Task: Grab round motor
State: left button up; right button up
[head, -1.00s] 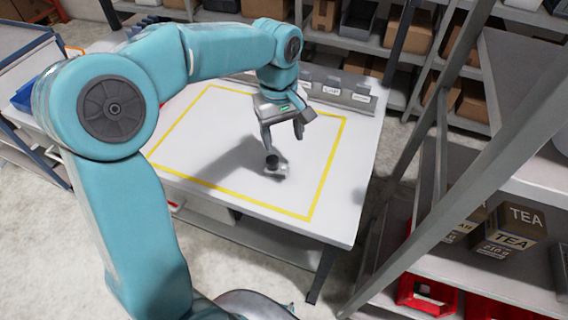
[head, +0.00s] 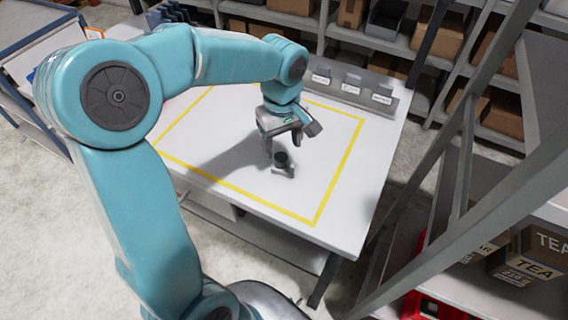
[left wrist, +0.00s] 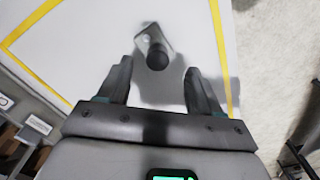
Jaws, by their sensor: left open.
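The round motor (head: 282,160) stands on the white table inside the yellow outline, a small dark cylinder on a grey plate (head: 286,171). In the left wrist view the motor (left wrist: 158,57) shows as a dark round body with its grey plate (left wrist: 150,40) beyond it. My left gripper (head: 283,150) is open and points down close by the motor. In the left wrist view my left gripper's fingers (left wrist: 156,78) are spread, with the motor just ahead of the gap, nothing between them. My right gripper is in neither view.
The white table (head: 370,190) is otherwise clear within the yellow line. A grey row of labelled dispensers (head: 350,88) stands at its back edge. A metal shelf post (head: 455,190) and shelves with tea boxes (head: 525,255) stand at the right.

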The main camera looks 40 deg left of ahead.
aim_at(282, 157)
pick_arm(q)
jog(key=shift+s+f, duration=0.15)
jog(key=shift+f, duration=0.1)
jog(key=f, duration=0.4)
jog(key=shift+w+a+f+p, duration=0.1)
jog(key=shift+w+a+p, duration=0.2)
jog(key=shift+w+a, duration=0.05)
jog(key=shift+s+d+f, duration=0.1)
jog(key=shift+f, duration=0.25)
jog(key=c, duration=1.1)
grip_shut()
